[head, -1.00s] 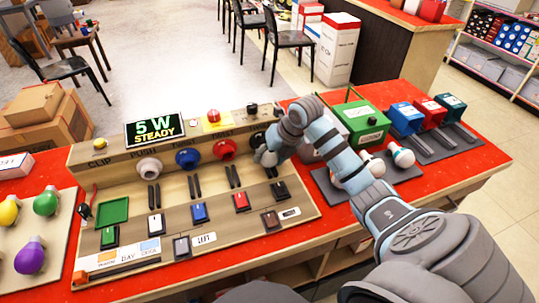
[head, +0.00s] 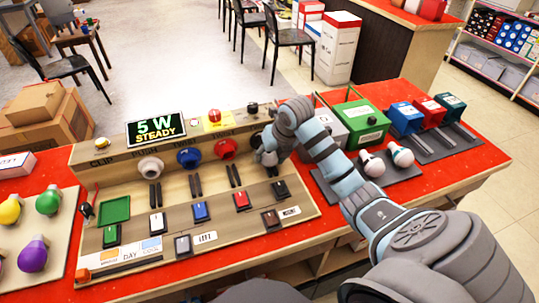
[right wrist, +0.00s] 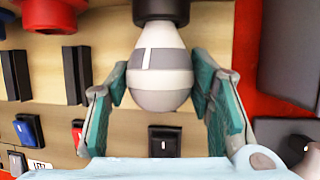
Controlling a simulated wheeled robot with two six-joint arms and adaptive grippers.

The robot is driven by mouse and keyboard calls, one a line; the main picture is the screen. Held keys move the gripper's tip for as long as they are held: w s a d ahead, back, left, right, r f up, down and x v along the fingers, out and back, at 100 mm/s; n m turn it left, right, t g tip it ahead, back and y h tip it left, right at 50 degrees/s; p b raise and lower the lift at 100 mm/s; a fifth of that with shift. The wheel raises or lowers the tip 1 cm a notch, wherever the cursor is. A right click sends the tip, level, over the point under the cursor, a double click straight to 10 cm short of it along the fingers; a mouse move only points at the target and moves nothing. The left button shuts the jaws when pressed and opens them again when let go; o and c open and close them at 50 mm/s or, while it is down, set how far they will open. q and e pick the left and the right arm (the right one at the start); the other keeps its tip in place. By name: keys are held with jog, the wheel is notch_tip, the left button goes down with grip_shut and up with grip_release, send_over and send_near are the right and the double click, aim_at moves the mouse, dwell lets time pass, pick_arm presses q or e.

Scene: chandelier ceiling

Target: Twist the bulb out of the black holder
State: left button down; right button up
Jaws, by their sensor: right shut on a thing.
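The bulb (right wrist: 160,72), white with grey bands, hangs neck-up in the right wrist view, its neck meeting the black holder (right wrist: 160,10). My right gripper (right wrist: 163,100) has its teal fingers on either side of the bulb and is shut on it. In the head view my right gripper (head: 268,157) is at the right end of the board's row of holders, hiding most of the bulb. A dark edge of the black holder (head: 257,138) shows beside it. My left gripper is not in view.
The wooden board (head: 140,190) also carries white, blue and red holders, switches and a "5 W STEADY" screen (head: 156,129). Coloured bulbs lie on a tray (head: 60,225) at left. Two white bulbs and several coloured boxes stand right of my arm.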

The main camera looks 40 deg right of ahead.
jog(key=shift+g+h+p, duration=0.3)
jog(key=shift+h, duration=0.5)
jog(key=o, duration=1.2)
jog(key=shift+f, duration=0.1)
jog(key=shift+d+t+y+b, duration=0.15)
jog(key=shift+t+y+b, duration=0.3)
jog(key=shift+y, duration=1.05)
jog(key=shift+t+y, duration=0.25)
jog(key=shift+y, duration=0.05)
